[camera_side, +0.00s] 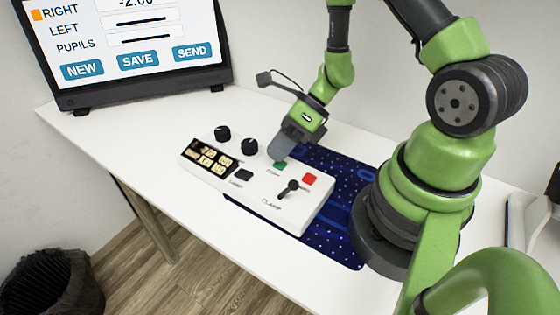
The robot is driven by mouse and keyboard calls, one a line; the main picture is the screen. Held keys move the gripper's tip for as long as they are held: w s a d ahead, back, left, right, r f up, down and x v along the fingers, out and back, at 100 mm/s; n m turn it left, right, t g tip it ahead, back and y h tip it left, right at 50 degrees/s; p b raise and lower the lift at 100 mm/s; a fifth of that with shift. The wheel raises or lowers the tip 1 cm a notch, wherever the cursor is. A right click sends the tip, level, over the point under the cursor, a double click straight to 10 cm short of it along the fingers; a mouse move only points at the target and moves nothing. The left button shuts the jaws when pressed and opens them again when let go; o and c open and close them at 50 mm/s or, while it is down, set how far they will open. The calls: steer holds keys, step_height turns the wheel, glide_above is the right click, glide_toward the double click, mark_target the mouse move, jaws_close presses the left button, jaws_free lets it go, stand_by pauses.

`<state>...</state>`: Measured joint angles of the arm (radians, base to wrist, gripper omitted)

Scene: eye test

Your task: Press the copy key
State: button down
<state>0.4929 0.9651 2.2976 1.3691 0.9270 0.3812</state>
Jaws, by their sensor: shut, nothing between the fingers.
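A white control box (215,178) lies on the table. A green key (280,165) sits on its top near the far edge; the small label beside it is hard to read but may say copy. My gripper (281,157) is shut and empty, pointing down with its fingertips right at the green key. I cannot tell whether the tips touch the key or hover just above it, and they hide part of it.
A monitor (140,84) stands behind.

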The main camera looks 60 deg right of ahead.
mark_target(282, 180)
steer(key=shift+r, duration=0.5)
steer(key=shift+r, duration=2.5)
steer(key=shift+r, duration=0.1)
steer(key=s+a+r+n+t+h, duration=0.1)
steer(key=s+r+n+h, duration=0.2)
steer(key=r+n, duration=0.6)
steer(key=s+a+r+n+t+h, duration=0.1)
steer(key=s+r+n, duration=0.6)
steer(key=n, duration=1.1)
step_height(282, 180, up, 3)
steer(key=shift+s+a+r+n+t+h, duration=0.15)
steer(key=shift+n+t+h, duration=0.25)
steer(key=shift+t+h, duration=0.55)
